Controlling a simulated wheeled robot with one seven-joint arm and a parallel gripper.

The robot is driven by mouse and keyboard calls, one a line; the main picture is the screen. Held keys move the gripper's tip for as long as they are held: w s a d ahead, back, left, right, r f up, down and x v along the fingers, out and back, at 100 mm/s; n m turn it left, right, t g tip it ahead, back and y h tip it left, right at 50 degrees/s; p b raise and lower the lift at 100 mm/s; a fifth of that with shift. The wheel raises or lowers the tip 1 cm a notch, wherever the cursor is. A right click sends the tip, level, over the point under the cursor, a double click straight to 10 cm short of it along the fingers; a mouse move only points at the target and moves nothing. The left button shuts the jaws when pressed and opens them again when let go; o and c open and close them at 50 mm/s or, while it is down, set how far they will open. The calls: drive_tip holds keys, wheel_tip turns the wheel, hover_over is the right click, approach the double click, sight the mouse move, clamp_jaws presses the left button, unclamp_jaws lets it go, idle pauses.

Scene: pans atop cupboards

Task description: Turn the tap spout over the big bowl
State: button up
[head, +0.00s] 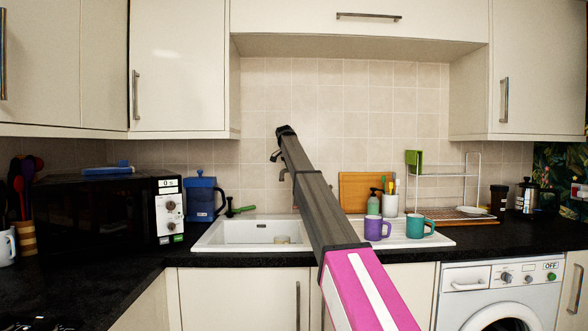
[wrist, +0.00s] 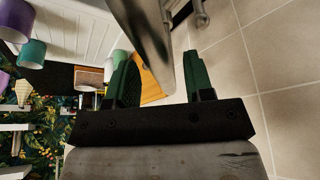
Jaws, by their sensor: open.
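The big bowl (head: 222,233) is the white sink basin left of my arm in the head view. The grey metal tap (head: 283,176) stands behind it against the tiles, partly hidden by my arm. In the wrist view, the shiny metal tap spout (wrist: 160,62) looms large and close, in the gap between the dark green fingers of my gripper (wrist: 162,40). My gripper is open, its fingers apart on either side of the spout. I cannot tell whether either finger touches it. The spout's exact direction over the sink is hard to tell.
A purple mug (head: 375,228) and a teal mug (head: 418,226) stand on the drainboard (head: 436,241) to the right. A blue jug (head: 203,199) and a microwave (head: 95,212) are left of the sink. A wire rack (head: 445,172) stands at the right. Tiled wall (wrist: 275,70) is close behind the tap.

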drive_tip(key=v, duration=1)
drive_tip(key=shift+s+r, duration=0.15)
drive_tip(key=shift+r, duration=0.15)
drive_tip(key=shift+s+a, duration=0.1)
drive_tip(key=shift+a, duration=0.05)
